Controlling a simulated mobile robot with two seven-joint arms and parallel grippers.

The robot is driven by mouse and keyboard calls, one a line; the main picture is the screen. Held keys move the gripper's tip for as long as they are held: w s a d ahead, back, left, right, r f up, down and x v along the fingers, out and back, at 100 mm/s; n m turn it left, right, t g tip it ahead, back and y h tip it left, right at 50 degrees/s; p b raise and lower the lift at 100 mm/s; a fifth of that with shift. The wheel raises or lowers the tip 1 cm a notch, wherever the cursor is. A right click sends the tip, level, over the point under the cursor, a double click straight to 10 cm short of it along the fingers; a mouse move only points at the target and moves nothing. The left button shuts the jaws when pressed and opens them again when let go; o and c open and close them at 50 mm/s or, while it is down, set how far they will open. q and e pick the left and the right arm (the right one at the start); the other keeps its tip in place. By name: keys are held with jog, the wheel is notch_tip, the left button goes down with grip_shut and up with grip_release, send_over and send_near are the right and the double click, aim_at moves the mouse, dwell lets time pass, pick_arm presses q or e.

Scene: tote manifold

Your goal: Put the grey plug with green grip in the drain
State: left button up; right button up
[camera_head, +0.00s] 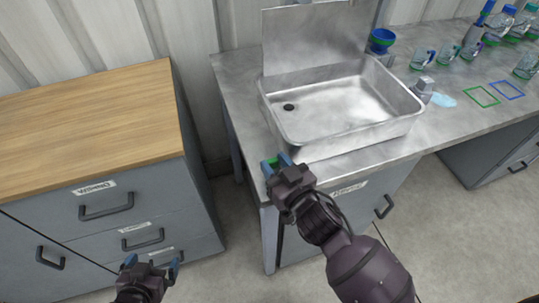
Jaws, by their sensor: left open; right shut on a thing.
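My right gripper (277,167) is above the front left corner of the metal counter, left of the sink's front corner. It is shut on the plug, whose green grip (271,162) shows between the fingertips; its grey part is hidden. The drain (288,107) is a dark round hole in the floor of the steel sink (345,135), near its left end. It looks uncovered. My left gripper (151,263) is open and empty, low in front of the grey drawer cabinet.
A wood-topped cabinet (85,115) stands left, with a gap before the counter (232,78). The sink's raised rim lies between my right gripper and the drain. A blue and green bowl (381,41), glasses (422,57) and bottles (497,22) stand at the right.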

jog(key=shift+x, duration=1.25)
jog(key=shift+w+r+p, duration=0.2)
jog(key=shift+p, duration=0.1)
jog(key=shift+s, duration=0.1)
jog(key=shift+f, duration=0.3)
jog(key=o, duration=0.9)
jog(key=shift+a, duration=0.1)
jog(key=shift+r, duration=0.1)
